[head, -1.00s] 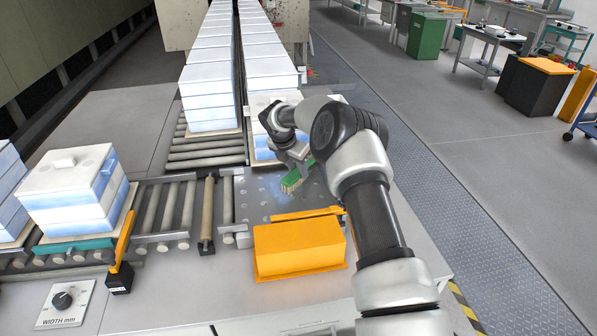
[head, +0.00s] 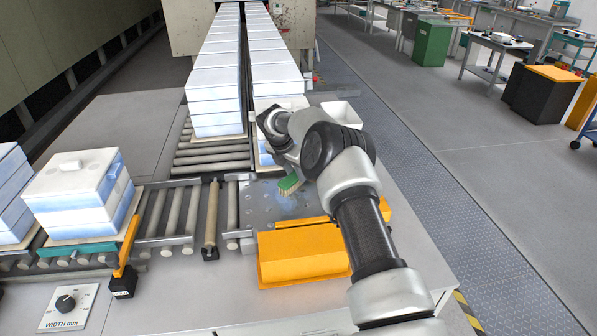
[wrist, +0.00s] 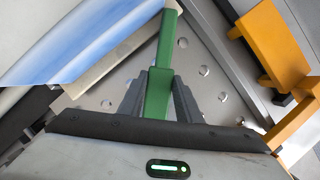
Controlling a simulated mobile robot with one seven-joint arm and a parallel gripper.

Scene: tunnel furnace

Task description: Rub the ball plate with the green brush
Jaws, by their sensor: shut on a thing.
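The green brush (head: 289,184) is held by my gripper, with its pale bristles facing down over the ball plate (head: 259,203). The ball plate is a grey metal plate with several round balls, and bluish-white dust lies on it near the brush. In the wrist view my gripper (wrist: 158,92) is shut on the green brush (wrist: 167,48), whose handle runs up between the fingers. The ball plate (wrist: 212,78) shows behind it. Whether the bristles touch the plate I cannot tell. In the head view my forearm hides the fingers.
An orange block (head: 300,256) and an orange bar stand at the plate's front edge. Stacks of white-blue boxes (head: 216,100) stand behind on rollers; another stack (head: 78,192) stands at left.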

